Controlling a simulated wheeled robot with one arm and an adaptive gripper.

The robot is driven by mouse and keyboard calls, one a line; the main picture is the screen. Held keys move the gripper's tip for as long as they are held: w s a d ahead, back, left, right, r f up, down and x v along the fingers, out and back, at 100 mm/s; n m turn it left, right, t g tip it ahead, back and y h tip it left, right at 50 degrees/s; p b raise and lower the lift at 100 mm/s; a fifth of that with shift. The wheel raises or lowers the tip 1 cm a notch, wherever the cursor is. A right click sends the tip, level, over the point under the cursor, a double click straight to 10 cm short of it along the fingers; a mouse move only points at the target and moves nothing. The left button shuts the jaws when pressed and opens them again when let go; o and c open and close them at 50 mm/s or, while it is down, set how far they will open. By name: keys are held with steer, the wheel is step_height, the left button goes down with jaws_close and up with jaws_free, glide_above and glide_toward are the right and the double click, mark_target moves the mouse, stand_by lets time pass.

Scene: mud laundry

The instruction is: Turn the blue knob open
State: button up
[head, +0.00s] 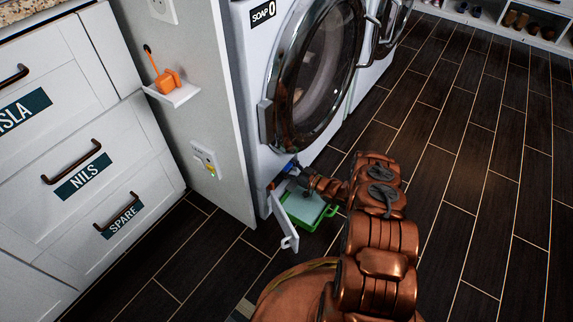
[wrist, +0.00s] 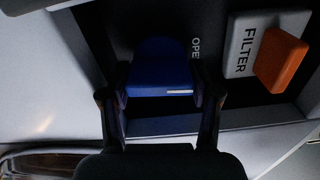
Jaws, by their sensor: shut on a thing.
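The blue knob (wrist: 160,68) shows in the wrist view, inside a dark recess of the washer, with a short pale mark near its lower edge. My gripper (wrist: 160,98) has a finger on each side of the knob and is shut on it. In the head view my gripper (head: 296,176) reaches into the low opening at the washer's front, and a bit of blue shows there. The letters "OPE" show on the dark panel (wrist: 197,22) right of the knob; the rest of the word is hidden.
An orange piece (wrist: 281,58) sits on a grey plate marked FILTER (wrist: 243,48) right of the knob. A white flap (head: 286,218) hangs open at the washer (head: 258,92). A green-rimmed tray (head: 318,222) lies on the floor below. Drawers (head: 125,200) stand left; floor at right is clear.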

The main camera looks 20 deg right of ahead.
steer(key=shift+n, duration=0.6)
steer(key=o, duration=1.1)
steer(key=shift+o, duration=0.2)
steer(key=shift+d, duration=0.15)
